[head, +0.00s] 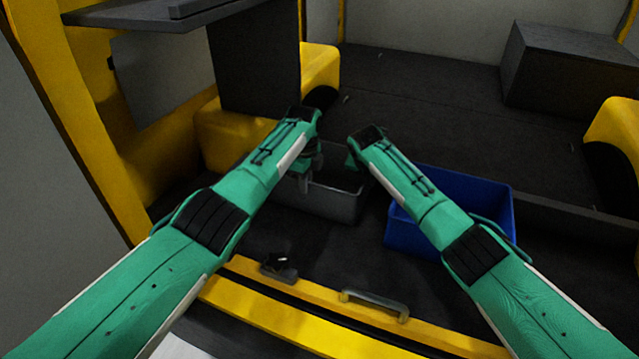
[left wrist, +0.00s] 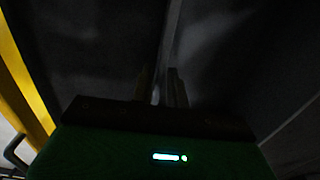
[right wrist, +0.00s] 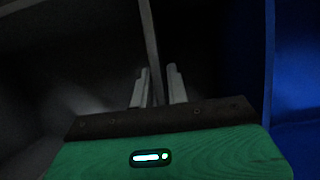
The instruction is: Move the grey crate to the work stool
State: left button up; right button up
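The grey crate (head: 338,203) sits on the dark van floor, left of the blue crate. My left gripper (head: 304,183) is at its left end; in the left wrist view its fingers (left wrist: 161,88) are close together with the crate wall (left wrist: 170,40) between them. My right gripper (head: 353,163) is at the crate's right end, partly hidden by its own wrist. In the right wrist view its fingers (right wrist: 158,85) are close together on the crate's wall (right wrist: 149,35). I cannot make out a work stool in any view.
The blue crate (head: 411,235) stands close to the grey crate's right. A yellow sill (head: 265,317) with a handle (head: 374,304) runs along the front edge. A dark box (head: 570,70) stands at the back right. A dark shelf (head: 140,14) overhangs at upper left. Yellow wheel arches flank the floor.

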pick_arm(q)
grip_shut()
pick_arm(e)
grip_shut()
dwell(0.9)
pick_arm(q)
jog(key=shift+w+r, duration=0.1)
jog(key=shift+r, duration=0.15)
pick_arm(e)
jog(key=shift+r, duration=0.2)
